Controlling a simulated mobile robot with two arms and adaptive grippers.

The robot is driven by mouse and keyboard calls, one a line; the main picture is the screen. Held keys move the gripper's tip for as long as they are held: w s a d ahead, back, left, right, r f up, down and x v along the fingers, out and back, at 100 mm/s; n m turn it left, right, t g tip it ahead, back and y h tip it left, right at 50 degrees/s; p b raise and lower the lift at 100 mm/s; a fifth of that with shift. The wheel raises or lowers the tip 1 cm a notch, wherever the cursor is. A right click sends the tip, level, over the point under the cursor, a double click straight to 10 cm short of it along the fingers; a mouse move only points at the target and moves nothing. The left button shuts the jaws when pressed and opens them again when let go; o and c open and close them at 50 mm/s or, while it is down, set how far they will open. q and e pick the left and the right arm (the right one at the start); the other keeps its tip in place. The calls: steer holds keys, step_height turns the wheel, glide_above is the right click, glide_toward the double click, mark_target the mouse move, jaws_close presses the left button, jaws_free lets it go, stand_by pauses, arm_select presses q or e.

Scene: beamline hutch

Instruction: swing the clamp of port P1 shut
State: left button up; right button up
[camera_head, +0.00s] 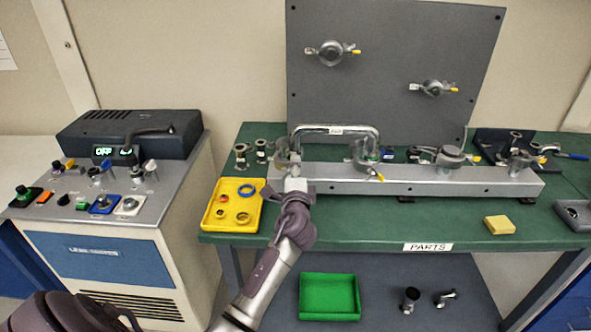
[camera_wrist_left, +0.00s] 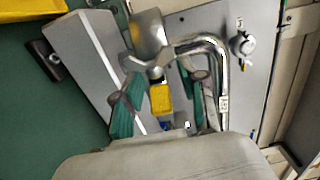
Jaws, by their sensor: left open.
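My left gripper (camera_head: 291,172) reaches in at the left end of the silver rail (camera_head: 420,181), over a port clamp (camera_head: 283,157) that it partly hides. In the left wrist view the gripper's teal-padded fingers are apart, with the clamp's yellow tab (camera_wrist_left: 160,99) showing between them. I cannot tell whether they touch it. The clamp (camera_wrist_left: 147,42) sits around the end of a bent silver pipe (camera_wrist_left: 213,60). The pipe's other end meets a second clamp (camera_head: 366,154) with a yellow tip. I cannot read a P1 label or tell how far the clamp is closed. My right gripper is not in view.
A yellow tray (camera_head: 213,219) with rings lies left of my arm. More clamped ports (camera_head: 450,157) stand along the rail to the right. A grey panel (camera_head: 395,60) rises behind. A yellow block (camera_head: 499,225) lies at the front right.

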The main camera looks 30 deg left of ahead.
arm_select(q)
jaws_close()
stand_by(0.4)
